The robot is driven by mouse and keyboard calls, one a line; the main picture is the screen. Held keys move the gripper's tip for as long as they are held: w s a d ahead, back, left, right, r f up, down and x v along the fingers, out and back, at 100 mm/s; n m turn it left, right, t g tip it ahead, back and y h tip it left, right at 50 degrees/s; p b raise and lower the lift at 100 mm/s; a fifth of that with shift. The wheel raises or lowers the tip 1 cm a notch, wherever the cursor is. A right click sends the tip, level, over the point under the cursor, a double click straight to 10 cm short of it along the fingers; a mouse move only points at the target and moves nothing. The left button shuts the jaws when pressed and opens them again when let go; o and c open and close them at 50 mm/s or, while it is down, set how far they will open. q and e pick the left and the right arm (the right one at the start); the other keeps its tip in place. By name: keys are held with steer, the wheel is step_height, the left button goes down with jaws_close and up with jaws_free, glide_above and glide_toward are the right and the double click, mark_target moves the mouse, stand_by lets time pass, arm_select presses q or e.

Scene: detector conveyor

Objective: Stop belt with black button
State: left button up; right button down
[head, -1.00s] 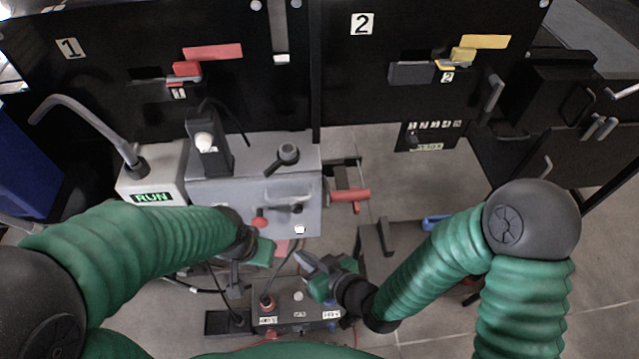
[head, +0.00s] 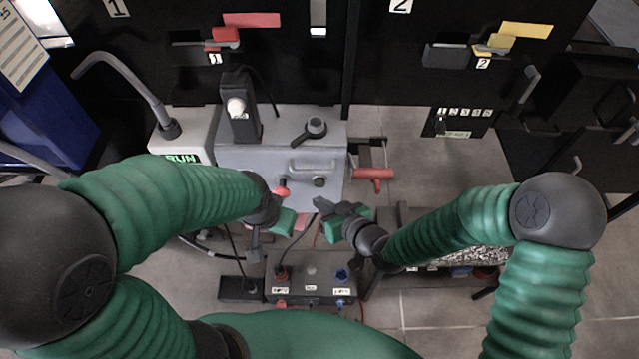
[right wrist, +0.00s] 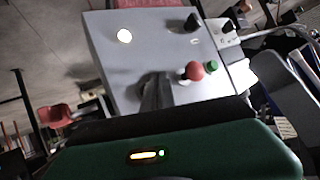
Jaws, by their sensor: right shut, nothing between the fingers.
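A grey control box (head: 240,165) stands at the centre of the head view, with a red knob (head: 281,192) and a black knob-like control (head: 319,182) on its front. In the right wrist view, a panel (right wrist: 125,70) carries a red button (right wrist: 194,70), a green button (right wrist: 212,66), a black knob (right wrist: 193,22) and a bright white spot (right wrist: 124,35). My right gripper (head: 324,206) is shut and empty, just below the box front; its dark fingers (right wrist: 157,88) appear before the panel. Contact cannot be told. My left gripper (head: 287,222) is low beside it; its fingers are unclear.
A small box with cables (head: 311,285) sits below both grippers. A red handle (head: 373,174) sticks out right of the grey box. A bent grey bar (head: 120,70) and RUN sign (head: 184,158) are at left. Black cabinets stand behind; open floor (head: 430,175) shows at right.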

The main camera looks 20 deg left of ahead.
mark_target(315, 187)
steer(key=shift+w+a, duration=0.2)
steer(key=shift+w, duration=0.6)
steer(key=shift+w, duration=0.1)
stand_by(1.4)
steer(key=shift+w+a, duration=0.1)
steer(key=shift+w, duration=0.15)
steer(key=shift+w+a+r, duration=0.1)
steer(key=shift+w+a, duration=0.05)
steer(key=shift+w, duration=0.4)
stand_by(0.7)
steer(key=shift+s, duration=0.1)
steer(key=shift+s+d, duration=0.25)
steer(key=shift+s, duration=0.55)
steer(key=shift+s+d, duration=0.25)
steer(key=shift+s, duration=0.55)
steer(key=shift+s+d, duration=0.2)
steer(key=shift+s, duration=0.65)
steer(key=shift+s+d, duration=0.25)
steer(key=shift+s, duration=0.55)
